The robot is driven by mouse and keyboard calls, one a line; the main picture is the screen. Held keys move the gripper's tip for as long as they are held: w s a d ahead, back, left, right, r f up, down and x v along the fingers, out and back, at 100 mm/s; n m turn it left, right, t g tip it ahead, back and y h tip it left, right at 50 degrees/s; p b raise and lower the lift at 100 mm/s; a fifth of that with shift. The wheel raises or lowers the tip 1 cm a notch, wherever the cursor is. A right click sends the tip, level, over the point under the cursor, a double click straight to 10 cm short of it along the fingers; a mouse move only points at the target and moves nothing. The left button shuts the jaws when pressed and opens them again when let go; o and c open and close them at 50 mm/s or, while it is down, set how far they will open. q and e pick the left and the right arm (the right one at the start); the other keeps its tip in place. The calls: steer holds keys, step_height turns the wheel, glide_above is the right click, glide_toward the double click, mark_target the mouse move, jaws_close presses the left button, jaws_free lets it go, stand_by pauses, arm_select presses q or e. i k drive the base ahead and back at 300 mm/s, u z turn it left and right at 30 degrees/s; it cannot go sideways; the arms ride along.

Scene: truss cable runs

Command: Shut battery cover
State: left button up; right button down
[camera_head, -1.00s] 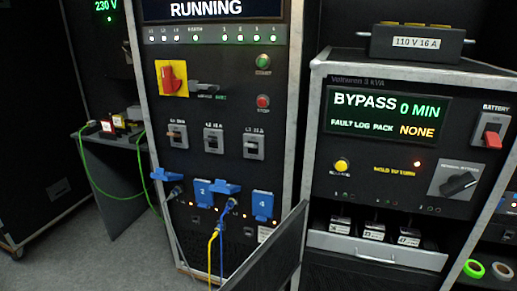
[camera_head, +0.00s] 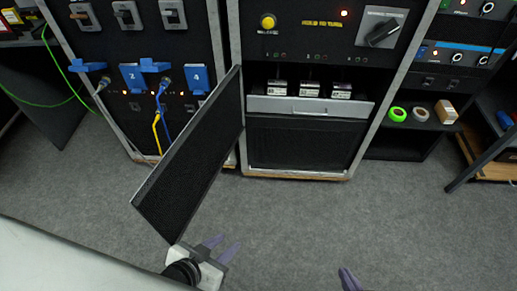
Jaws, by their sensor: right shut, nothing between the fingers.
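The battery cover (camera_head: 192,160) is a dark mesh panel with a light frame. It stands swung open from the left edge of the cabinet, and its free edge points toward me. Behind it, the bay shows three labelled battery packs (camera_head: 308,90) in a row above a silver tray front (camera_head: 310,106). My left gripper (camera_head: 221,247) is at the lower end of the cover, with its two purple fingers apart and nothing seen between them. Whether it touches the cover is unclear. My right gripper (camera_head: 350,280) shows only as purple fingertips at the bottom edge, shut and away from the cover.
Grey carpet (camera_head: 300,220) is free in front of the cabinet. Blue and yellow cables (camera_head: 157,130) hang from the left cabinet, just behind the cover. Tape rolls (camera_head: 398,114) sit on a shelf at the right. A table frame (camera_head: 485,155) stands at the far right.

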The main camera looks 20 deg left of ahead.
mark_target(170, 196)
steer(key=z, duration=2.25)
steer(key=k, duration=2)
steer(key=u, duration=1.55)
steer(key=k, duration=0.4)
steer(key=u, duration=0.55)
steer(key=i, duration=0.6)
steer(key=z, duration=1.2)
